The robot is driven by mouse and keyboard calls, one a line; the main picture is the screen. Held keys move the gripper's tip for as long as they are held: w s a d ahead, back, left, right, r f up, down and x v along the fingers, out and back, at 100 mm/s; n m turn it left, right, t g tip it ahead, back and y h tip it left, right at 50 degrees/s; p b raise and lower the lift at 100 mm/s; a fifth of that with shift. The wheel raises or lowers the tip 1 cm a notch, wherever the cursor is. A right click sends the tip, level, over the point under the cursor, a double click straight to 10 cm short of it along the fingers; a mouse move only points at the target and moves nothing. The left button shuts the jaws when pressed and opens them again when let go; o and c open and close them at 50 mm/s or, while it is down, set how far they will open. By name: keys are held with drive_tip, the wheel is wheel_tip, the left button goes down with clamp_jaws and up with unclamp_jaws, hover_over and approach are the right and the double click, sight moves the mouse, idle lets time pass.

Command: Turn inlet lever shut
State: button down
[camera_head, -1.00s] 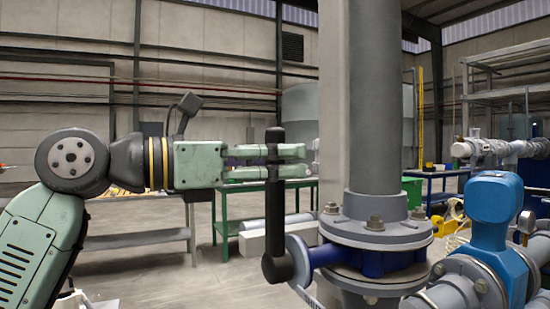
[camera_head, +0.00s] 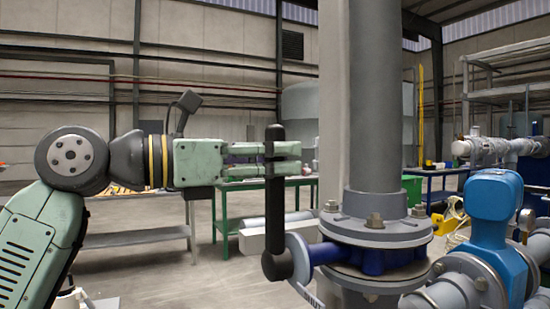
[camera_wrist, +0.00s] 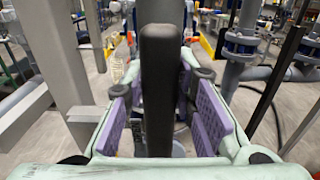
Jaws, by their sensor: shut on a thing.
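The inlet lever (camera_head: 275,205) is a black upright handle with a thick black hub at its lower end. The hub joins a blue valve (camera_head: 372,258) set between grey flanges on a vertical pipe. My gripper (camera_head: 282,161) reaches in from the left and is shut on the upper part of the lever. In the wrist view the lever (camera_wrist: 160,85) stands between my gripper's purple-padded fingers (camera_wrist: 163,115) and hides part of the scene behind it.
A large grey vertical pipe (camera_head: 375,110) rises just right of the lever. A blue device (camera_head: 495,215) with grey flanged piping stands at the lower right. A grey bench (camera_head: 135,238) and a green-legged table (camera_head: 228,215) stand behind. The floor between them looks open.

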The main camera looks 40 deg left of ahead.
idle(0.4)
drive_tip(key=s+d+f+m+b, duration=0.4)
drive_tip(key=d+f+m+b, duration=0.1)
drive_tip(key=d+m+b, duration=0.4)
drive_tip(key=s+d+f+m+b, duration=0.2)
drive_tip(key=d+f+m+b, duration=0.3)
drive_tip(key=f+m, duration=0.4)
drive_tip(key=shift+f+b, duration=0.3)
drive_tip(key=shift+f, duration=0.55)
drive_tip(key=shift+d+f, duration=0.1)
drive_tip(key=c, duration=1.3)
unclamp_jaws()
